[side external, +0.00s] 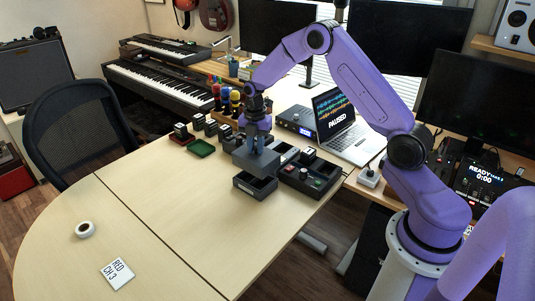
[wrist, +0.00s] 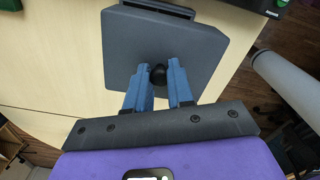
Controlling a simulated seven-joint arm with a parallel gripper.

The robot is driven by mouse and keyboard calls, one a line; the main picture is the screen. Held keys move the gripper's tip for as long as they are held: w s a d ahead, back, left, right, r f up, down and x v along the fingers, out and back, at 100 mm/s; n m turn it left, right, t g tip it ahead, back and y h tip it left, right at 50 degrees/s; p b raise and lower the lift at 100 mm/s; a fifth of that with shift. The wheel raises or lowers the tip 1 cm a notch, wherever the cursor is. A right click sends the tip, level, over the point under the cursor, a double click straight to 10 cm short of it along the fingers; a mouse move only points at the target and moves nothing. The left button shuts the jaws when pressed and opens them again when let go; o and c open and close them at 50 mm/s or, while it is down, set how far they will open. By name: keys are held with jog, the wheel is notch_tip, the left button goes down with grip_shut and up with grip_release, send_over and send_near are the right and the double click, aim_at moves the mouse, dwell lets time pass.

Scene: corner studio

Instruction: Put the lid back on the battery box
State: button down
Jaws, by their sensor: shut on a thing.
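The lid is a dark grey square plate (side external: 256,161) with a black knob (wrist: 158,74) at its middle. My gripper (side external: 257,145) is shut on the knob; in the wrist view its two blue fingers (wrist: 158,78) stand on either side of it. The battery box (side external: 248,184) is a dark, open-topped box on the table, near its right edge. In the side view the lid is above and behind the box, overlapping its far part. The wrist view shows a dark rim (wrist: 160,8) past the lid's top edge. I cannot tell the exact gap.
A laptop (side external: 342,125) and an audio unit (side external: 296,121) are behind. A green tray (side external: 201,148) and small blocks lie left. The front table is clear except for a tape roll (side external: 85,229) and card (side external: 117,273).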

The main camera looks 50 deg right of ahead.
aim_at(255, 158)
jog(key=shift+w+d+f, duration=0.1)
jog(key=shift+w+d, duration=0.15)
jog(key=shift+w, duration=0.35)
jog(key=shift+f, duration=2.85)
jog(key=shift+f, duration=0.6)
jog(key=c, duration=1.3)
grip_release()
jog(key=shift+w, duration=0.1)
jog(key=shift+o, duration=0.2)
jog(key=shift+r, duration=0.1)
jog(key=shift+r, duration=5.4)
